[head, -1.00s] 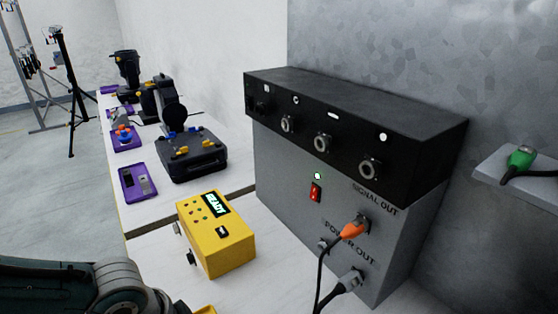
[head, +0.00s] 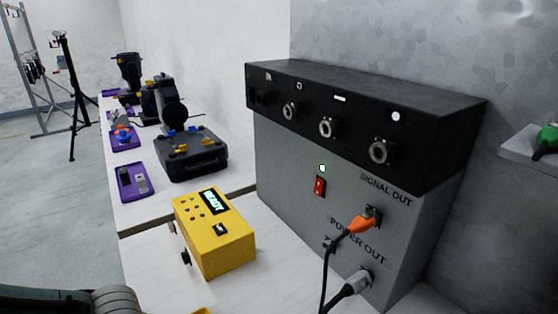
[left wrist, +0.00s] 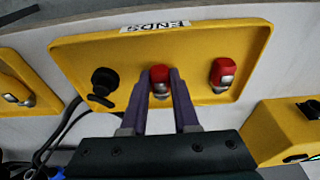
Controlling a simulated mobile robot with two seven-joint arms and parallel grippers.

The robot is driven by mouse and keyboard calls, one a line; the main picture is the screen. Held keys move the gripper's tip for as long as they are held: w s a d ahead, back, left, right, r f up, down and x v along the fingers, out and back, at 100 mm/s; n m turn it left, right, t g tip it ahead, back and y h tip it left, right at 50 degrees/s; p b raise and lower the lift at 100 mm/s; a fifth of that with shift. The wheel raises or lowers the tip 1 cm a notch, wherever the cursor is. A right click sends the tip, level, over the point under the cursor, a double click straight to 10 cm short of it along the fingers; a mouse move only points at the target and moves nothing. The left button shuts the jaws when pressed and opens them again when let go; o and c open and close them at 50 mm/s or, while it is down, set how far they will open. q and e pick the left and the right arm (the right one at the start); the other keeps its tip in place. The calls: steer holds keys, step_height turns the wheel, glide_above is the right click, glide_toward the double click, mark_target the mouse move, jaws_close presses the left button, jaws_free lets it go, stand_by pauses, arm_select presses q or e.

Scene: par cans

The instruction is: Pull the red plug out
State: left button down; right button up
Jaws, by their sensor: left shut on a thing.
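A yellow panel (left wrist: 195,42) with an upside-down white label fills much of the left wrist view. A red plug (left wrist: 159,73) with a silvery lower part sits at its middle. My left gripper (left wrist: 160,80) is shut on this plug, with one purple finger on each side; the plug is still against the panel. A second red and silver plug (left wrist: 222,72) stands to its right, and a black plug (left wrist: 103,82) to its left. In the head view only part of my left arm shows at the bottom left; its gripper is out of frame. My right gripper is not in view.
A yellow box (head: 215,235) with a lit display stands on the white table. A grey cabinet (head: 290,195) on the right carries an orange plug (head: 362,221) and a grey plug (head: 352,284) with cables. A green plug (head: 546,138) is at the right edge.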

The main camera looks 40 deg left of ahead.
arm_select(q)
steer(key=c, duration=0.6)
jaws_free()
